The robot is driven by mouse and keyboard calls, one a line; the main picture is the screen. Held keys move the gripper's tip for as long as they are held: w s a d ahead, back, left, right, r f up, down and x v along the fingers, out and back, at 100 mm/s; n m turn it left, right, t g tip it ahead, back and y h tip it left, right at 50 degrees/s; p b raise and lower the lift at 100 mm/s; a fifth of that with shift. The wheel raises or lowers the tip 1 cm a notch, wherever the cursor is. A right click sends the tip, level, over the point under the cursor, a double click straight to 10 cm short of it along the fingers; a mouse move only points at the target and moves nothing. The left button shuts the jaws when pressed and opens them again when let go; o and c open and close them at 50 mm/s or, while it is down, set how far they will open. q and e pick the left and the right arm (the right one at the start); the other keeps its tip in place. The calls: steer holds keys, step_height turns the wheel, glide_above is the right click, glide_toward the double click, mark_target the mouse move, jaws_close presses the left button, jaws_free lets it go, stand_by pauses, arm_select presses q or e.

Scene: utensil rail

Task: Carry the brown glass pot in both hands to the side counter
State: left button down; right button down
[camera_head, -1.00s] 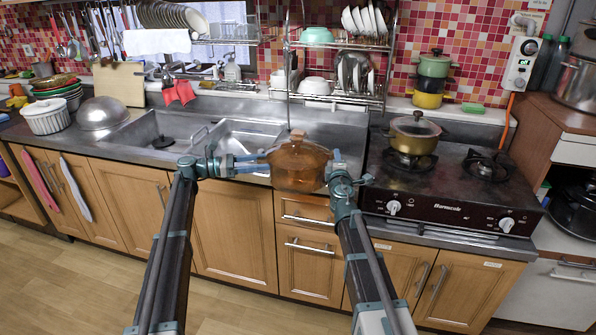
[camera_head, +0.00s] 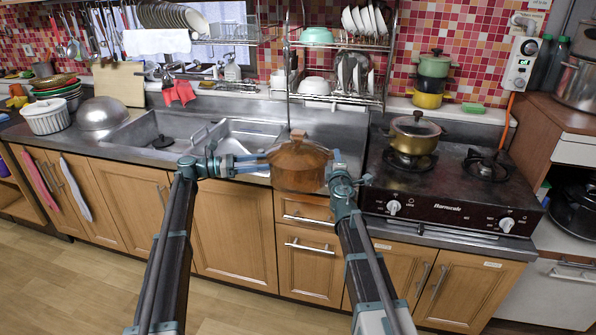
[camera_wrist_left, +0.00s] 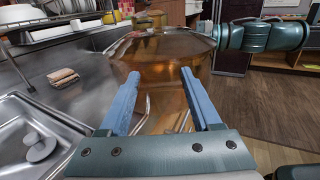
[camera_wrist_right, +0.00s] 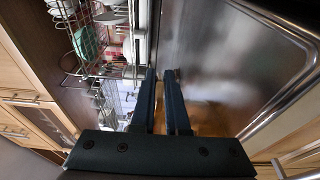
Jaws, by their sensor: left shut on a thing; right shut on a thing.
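The brown glass pot (camera_head: 300,170) is see-through amber with a lid and knob. In the head view it is between my two grippers, in front of the counter edge near the sink. My left gripper (camera_head: 264,161) is shut on its left side, and my right gripper (camera_head: 334,168) is shut on its right side. In the left wrist view the pot (camera_wrist_left: 160,62) fills the space beyond the blue fingers. In the right wrist view only a brown part (camera_wrist_right: 208,118) shows beside the fingers. The exact grip on each side is hard to make out.
The sink (camera_head: 165,135) is to the left and the gas stove (camera_head: 450,190) to the right, with a gold pot (camera_head: 413,138) on it. A dish rack (camera_head: 335,55) hangs behind. At the far right is a wooden side unit (camera_head: 568,108) holding a large metal pot.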

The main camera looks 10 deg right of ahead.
arm_select(q)
steer(key=shift+r, duration=0.2)
arm_select(e)
steer(key=shift+r, duration=0.15)
